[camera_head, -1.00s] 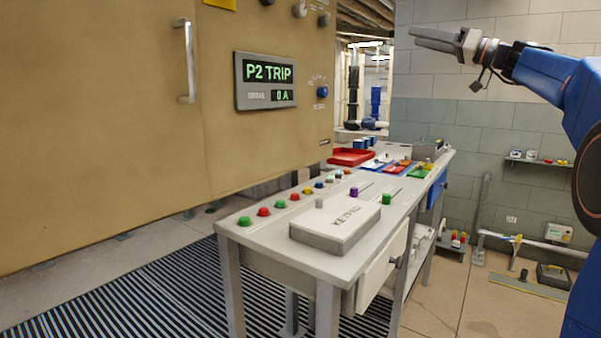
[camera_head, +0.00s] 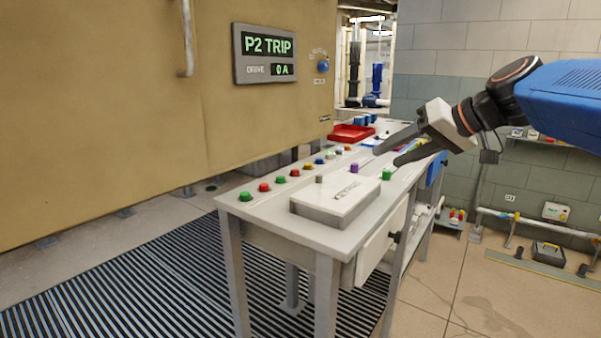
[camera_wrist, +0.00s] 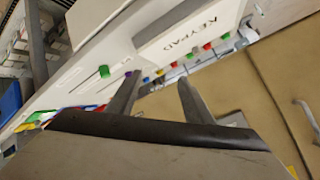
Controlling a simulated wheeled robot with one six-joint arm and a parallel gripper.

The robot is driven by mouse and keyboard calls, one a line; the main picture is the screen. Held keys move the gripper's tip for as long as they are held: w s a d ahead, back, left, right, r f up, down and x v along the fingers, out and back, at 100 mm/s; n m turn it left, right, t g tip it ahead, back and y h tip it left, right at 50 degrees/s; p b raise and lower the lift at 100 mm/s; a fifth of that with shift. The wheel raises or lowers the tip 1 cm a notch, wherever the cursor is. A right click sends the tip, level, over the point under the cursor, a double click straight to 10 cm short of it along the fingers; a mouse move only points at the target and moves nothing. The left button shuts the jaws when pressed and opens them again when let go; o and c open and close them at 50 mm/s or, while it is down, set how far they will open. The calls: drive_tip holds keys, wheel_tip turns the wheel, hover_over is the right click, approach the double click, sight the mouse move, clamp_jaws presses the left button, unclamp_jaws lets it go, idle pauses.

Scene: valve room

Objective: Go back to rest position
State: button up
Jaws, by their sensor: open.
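My gripper (camera_head: 387,158) is open and empty, at the upper right in the head view. Its fingers point left and down above the right part of the grey control bench (camera_head: 262,214). In the head view the fingers hide part of the bench's far end. In the wrist view, the two fingers (camera_wrist: 155,95) stand apart with nothing between them. Beyond them lie the bench top and the tan cabinet.
The bench carries a keypad box (camera_head: 336,198), several coloured buttons and a red tray (camera_head: 351,133). A tan cabinet (camera_head: 110,110) with a "P2 TRIP" display (camera_head: 265,54) stands behind it. A dark floor grating (camera_head: 150,285) lies in front. Floor at the right is mostly clear.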

drive_tip(key=s+d+f+m+g+h, duration=0.1)
drive_tip(key=s+d+f+h, duration=0.3)
drive_tip(key=s+f, duration=0.8)
drive_tip(key=s+d+f+m+g+h, duration=0.1)
drive_tip(key=s+d+f+h, duration=0.3)
drive_tip(key=s+f, duration=0.9)
wheel_tip(320, 180, down, 4)
drive_tip(key=shift+f+g, duration=0.15)
drive_tip(key=shift+g, duration=0.25)
drive_tip(key=shift+d, duration=0.1)
